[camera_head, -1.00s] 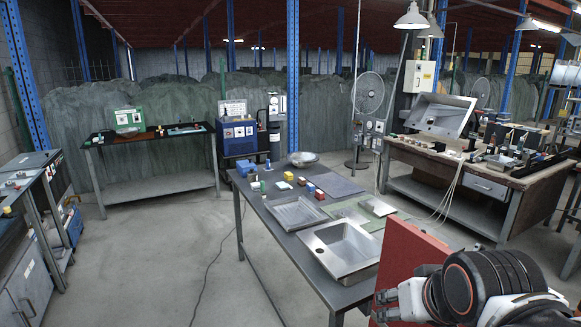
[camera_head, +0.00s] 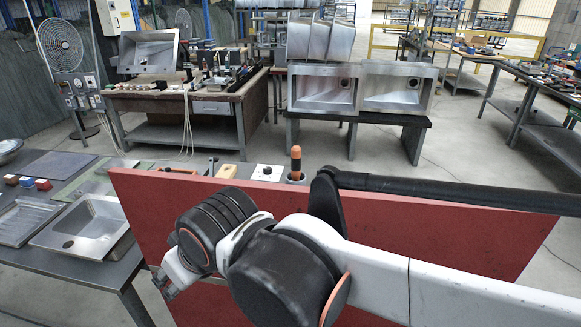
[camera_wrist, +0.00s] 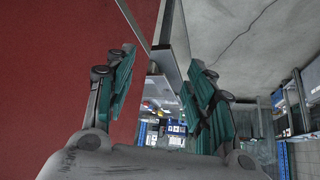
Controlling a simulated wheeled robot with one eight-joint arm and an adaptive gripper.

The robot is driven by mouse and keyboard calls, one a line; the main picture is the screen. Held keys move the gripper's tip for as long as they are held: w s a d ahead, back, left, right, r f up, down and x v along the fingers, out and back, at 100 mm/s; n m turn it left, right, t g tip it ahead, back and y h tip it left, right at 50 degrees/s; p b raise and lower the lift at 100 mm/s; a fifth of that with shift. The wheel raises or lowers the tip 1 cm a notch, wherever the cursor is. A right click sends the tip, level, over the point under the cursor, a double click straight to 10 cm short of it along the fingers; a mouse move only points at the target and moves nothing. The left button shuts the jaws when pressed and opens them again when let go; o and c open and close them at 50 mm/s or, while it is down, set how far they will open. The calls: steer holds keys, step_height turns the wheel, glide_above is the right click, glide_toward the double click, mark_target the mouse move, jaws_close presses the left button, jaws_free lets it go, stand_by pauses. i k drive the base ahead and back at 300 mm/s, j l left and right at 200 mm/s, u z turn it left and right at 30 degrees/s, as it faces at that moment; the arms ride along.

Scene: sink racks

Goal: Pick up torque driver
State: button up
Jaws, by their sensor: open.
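An orange-handled tool (camera_head: 296,160), which looks like the torque driver, stands upright in a dark round holder (camera_head: 296,178) just behind the top edge of the red panel. Its lower part is hidden. My gripper (camera_head: 164,284) is in front of the red panel at lower left, below and to the left of the tool. In the wrist view my gripper (camera_wrist: 157,85) shows its two green-padded fingers spread apart with nothing between them. The tool is not visible in the wrist view.
The upright red panel (camera_head: 480,235) stands between my gripper and the tool. A white box with a black knob (camera_head: 267,173) sits left of the tool. A table with a steel sink (camera_head: 85,232) is at left. Steel sinks (camera_head: 325,90) stand on a bench behind.

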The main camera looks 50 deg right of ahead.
mark_target(296, 151)
steer(key=k+j+z, duration=0.25)
steer(key=k+j, duration=0.15)
steer(key=k+j+z, duration=0.25)
steer(key=k, duration=0.2)
steer(key=z, duration=1.6)
